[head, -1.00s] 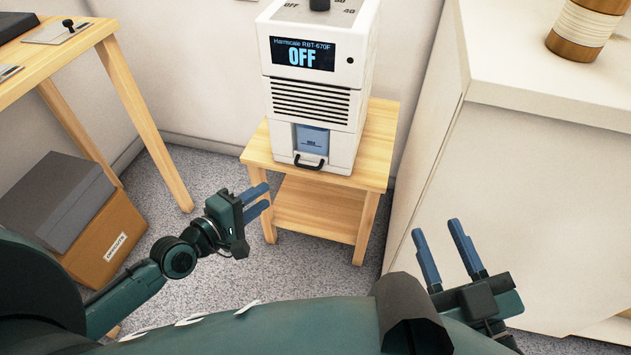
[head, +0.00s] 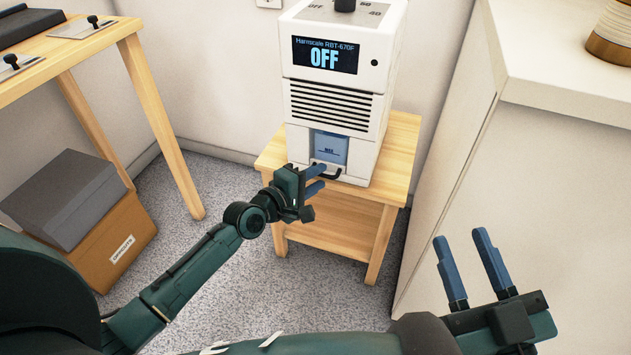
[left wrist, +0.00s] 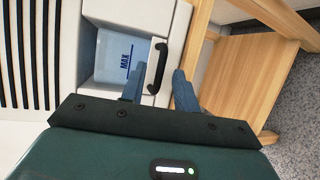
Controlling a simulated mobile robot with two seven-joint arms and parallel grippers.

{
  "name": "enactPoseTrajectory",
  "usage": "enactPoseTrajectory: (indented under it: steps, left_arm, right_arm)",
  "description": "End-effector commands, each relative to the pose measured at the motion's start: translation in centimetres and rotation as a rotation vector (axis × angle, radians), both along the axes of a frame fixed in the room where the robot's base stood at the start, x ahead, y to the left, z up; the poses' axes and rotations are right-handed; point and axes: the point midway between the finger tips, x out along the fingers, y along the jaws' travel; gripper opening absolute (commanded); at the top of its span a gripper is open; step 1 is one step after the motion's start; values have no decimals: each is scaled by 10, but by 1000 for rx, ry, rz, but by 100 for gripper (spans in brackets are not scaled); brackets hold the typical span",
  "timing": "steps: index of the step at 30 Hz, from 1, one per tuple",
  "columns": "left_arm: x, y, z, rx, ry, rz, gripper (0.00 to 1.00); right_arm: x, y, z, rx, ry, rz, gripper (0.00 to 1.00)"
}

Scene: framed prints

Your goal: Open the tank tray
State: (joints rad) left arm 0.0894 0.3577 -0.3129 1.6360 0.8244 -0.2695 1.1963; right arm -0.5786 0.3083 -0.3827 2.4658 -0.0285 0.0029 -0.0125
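The tank tray is at the bottom front of the white dehumidifier-like machine (head: 333,100), whose screen reads OFF. Its bluish tank (head: 330,148) shows in a recess, with a black handle (head: 328,174) below; tank (left wrist: 118,58) and handle (left wrist: 157,66) also show in the left wrist view. My left gripper (head: 319,179) is at the handle, open. In the left wrist view its blue fingers (left wrist: 158,88) stand apart, one to each side of the handle's lower end; I cannot tell whether they touch it. My right gripper (head: 464,256) is open and empty at the lower right.
The machine stands on a small wooden table (head: 403,150) with a lower shelf. A wooden desk (head: 95,45) and stacked boxes (head: 100,235) are at the left. A white cabinet (head: 500,170) is at the right.

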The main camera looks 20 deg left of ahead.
Motion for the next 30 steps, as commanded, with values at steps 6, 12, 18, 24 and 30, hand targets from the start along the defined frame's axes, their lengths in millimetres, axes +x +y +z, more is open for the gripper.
enactPoseTrajectory:
  steps: [6, 12, 18, 24, 30]
  left_arm:
    - [1, -1, 0, 0, 0, 0, 31]
    - [1, -1, 0, 0, 0, 0, 19]
    - [1, -1, 0, 1, 0, 0, 3]
    - [1, -1, 0, 1, 0, 0, 0]
    - [1, 0, 0, 1, 0, 0, 0]
  right_arm:
    - [-1, 0, 3, 3, -8, 4, 36]
    - [-1, 0, 3, 3, -10, 4, 36]
    - [-1, 1, 3, 2, -10, 5, 36]
    - [0, 1, 2, 2, -8, 5, 36]
    - [0, 1, 1, 1, -6, 5, 36]
